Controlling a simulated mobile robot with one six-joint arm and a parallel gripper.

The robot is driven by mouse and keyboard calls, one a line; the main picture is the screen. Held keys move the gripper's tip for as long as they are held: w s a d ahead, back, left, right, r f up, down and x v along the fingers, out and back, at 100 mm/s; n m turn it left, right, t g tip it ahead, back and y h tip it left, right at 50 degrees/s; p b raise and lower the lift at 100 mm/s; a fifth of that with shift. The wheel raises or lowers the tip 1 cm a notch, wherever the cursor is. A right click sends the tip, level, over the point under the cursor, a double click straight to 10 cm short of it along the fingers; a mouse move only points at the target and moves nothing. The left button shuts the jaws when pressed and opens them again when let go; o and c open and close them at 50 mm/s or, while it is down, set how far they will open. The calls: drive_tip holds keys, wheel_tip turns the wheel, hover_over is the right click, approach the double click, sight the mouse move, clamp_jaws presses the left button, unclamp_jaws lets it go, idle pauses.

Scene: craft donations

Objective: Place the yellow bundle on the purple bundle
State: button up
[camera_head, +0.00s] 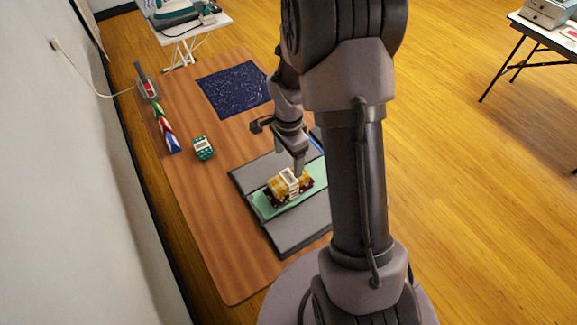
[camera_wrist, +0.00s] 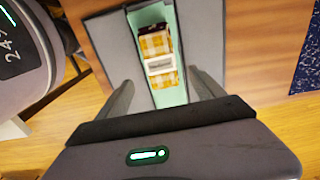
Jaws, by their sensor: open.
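The yellow checked bundle (camera_head: 291,182) with a pale label band lies on top of a dark purple-maroon bundle (camera_head: 272,199), whose edges show beneath it. In the wrist view the yellow bundle (camera_wrist: 156,45) is between and beyond my open fingers, with a thin dark edge of the lower bundle beside it. The stack rests on a green strip (camera_head: 262,208) along the middle of a grey board. My gripper (camera_head: 298,169) is open, just above the yellow bundle. In the wrist view my gripper (camera_wrist: 164,90) has its fingers spread, with nothing held.
The grey board (camera_head: 290,236) lies on a wooden table (camera_head: 205,235). A teal bundle (camera_head: 203,148), a row of coloured items (camera_head: 166,128) and a dark blue speckled cloth (camera_head: 235,89) lie farther back. The table's front left is clear. My arm hides the board's right side.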

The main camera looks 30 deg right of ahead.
drive_tip(key=s+a+r+n+t, duration=0.1)
drive_tip(key=s+a+r+n, duration=0.2)
drive_tip(key=r, duration=0.6)
drive_tip(key=s+a+r+n+t, duration=0.1)
drive_tip(key=a+r+n+t, duration=0.1)
drive_tip(key=a+r, duration=0.45)
drive_tip(key=s+a+r+n+t+y, duration=0.1)
drive_tip(key=s+a+r+n, duration=0.2)
drive_tip(key=s+r+n, duration=0.1)
drive_tip(key=s+a+r+n+t+y, duration=0.1)
drive_tip(key=s+a+r+n, duration=0.2)
drive_tip(key=s+r, duration=0.3)
drive_tip(key=s+n, duration=0.1)
drive_tip(key=s, duration=0.2)
drive_tip(key=shift+a+t, duration=0.4)
